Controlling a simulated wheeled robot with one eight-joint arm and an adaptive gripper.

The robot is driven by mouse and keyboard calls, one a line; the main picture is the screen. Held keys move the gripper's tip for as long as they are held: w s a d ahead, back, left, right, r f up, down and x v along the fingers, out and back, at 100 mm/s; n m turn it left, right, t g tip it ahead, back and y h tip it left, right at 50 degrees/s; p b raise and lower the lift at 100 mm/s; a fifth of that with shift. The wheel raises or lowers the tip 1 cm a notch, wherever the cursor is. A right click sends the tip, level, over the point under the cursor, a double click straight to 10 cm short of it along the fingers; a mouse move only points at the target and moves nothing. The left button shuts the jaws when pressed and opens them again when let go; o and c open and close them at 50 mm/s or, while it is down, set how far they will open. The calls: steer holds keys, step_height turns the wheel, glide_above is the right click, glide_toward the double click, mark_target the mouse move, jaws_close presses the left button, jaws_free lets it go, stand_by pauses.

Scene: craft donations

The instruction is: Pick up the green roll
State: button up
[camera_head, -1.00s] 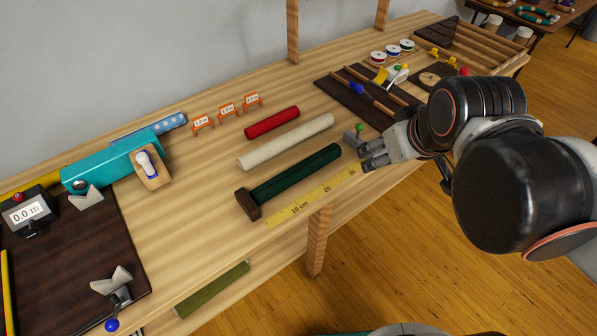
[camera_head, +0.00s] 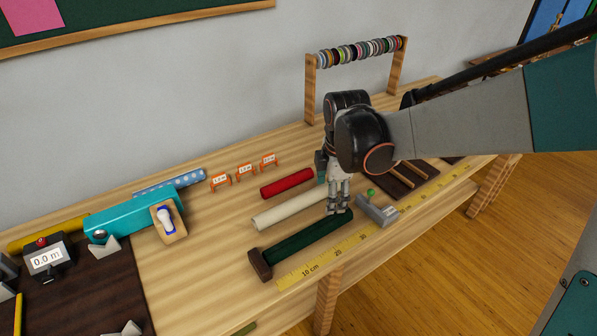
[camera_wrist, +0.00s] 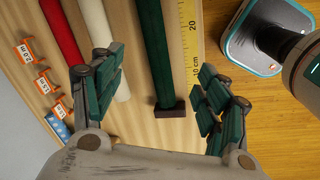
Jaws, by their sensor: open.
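The green roll (camera_head: 305,237) is a dark green cylinder lying on the wooden table, along a yellow ruler. A dark brown block (camera_head: 261,264) is at its left end. My gripper (camera_head: 338,211) points down at the roll's right end in the head view and hides part of that end. In the wrist view the green roll (camera_wrist: 156,50) runs between the two open fingers of my gripper (camera_wrist: 160,108), with the brown block (camera_wrist: 169,110) near the fingertips' level. Nothing is held. I cannot tell the height of the fingers above the roll.
A cream roll (camera_head: 290,207) and a red roll (camera_head: 287,183) lie beyond the green one. The yellow ruler (camera_head: 340,250) lies along the table's front edge. A grey block with a green knob (camera_head: 377,210) is close right of my gripper.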

mark_target(311, 230)
steer(key=a+f+n+b, duration=0.1)
steer(key=f, duration=0.5)
steer(key=w+a+f+n+g+b, duration=0.1)
steer(key=a+f+n+b, duration=0.1)
steer(key=f, duration=0.5)
steer(key=w+a+f+n+b, duration=0.1)
steer(key=f, duration=0.5)
steer(key=shift+a+f+n+g, duration=0.15)
steer(key=shift+f+n+g, duration=0.15)
steer(key=shift+n, duration=0.1)
steer(key=shift+r, duration=0.1)
steer(key=c, duration=1.3)
